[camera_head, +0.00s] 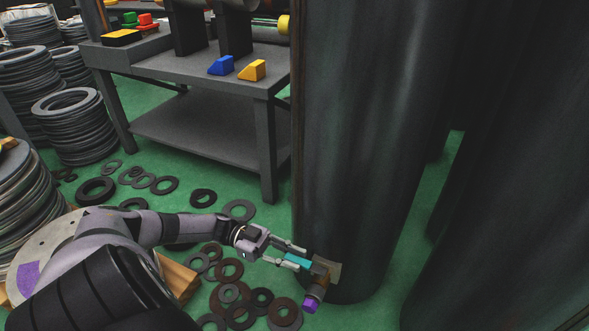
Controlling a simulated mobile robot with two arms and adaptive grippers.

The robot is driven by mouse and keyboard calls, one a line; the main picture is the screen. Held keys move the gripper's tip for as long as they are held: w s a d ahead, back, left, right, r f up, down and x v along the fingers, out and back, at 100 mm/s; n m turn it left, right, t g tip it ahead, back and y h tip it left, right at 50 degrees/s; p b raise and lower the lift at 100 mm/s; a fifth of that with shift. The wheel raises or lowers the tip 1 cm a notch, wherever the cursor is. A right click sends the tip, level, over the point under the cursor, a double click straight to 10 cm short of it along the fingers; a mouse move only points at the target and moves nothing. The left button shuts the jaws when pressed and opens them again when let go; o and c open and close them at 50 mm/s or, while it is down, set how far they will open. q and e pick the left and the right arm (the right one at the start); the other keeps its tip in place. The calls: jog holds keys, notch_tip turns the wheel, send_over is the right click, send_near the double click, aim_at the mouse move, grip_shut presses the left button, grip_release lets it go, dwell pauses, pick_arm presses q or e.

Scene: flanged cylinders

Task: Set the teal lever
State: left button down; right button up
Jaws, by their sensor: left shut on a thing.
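The teal lever (297,261) sticks out to the left from a brown fitting (322,270) low on the side of a large dark cylinder (350,150). A purple knob (310,305) hangs below the same fitting. My left gripper (296,257) is shut on the teal lever, with one finger above it and one below. The lever lies nearly level and slopes slightly down to the right. My right gripper is not in view.
A grey workbench (195,68) with blue (221,65) and yellow (252,70) wedges stands behind. Stacks of dark rings (75,125) stand at left. Loose rings (228,271) litter the green floor below my arm. Another dark cylinder (510,200) stands at right.

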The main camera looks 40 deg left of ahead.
pick_arm(q)
jog(key=c, duration=1.4)
grip_release()
jog(key=shift+w, duration=0.1)
jog(key=shift+c, duration=0.2)
jog(key=shift+a, duration=0.1)
jog(key=v, duration=1.2)
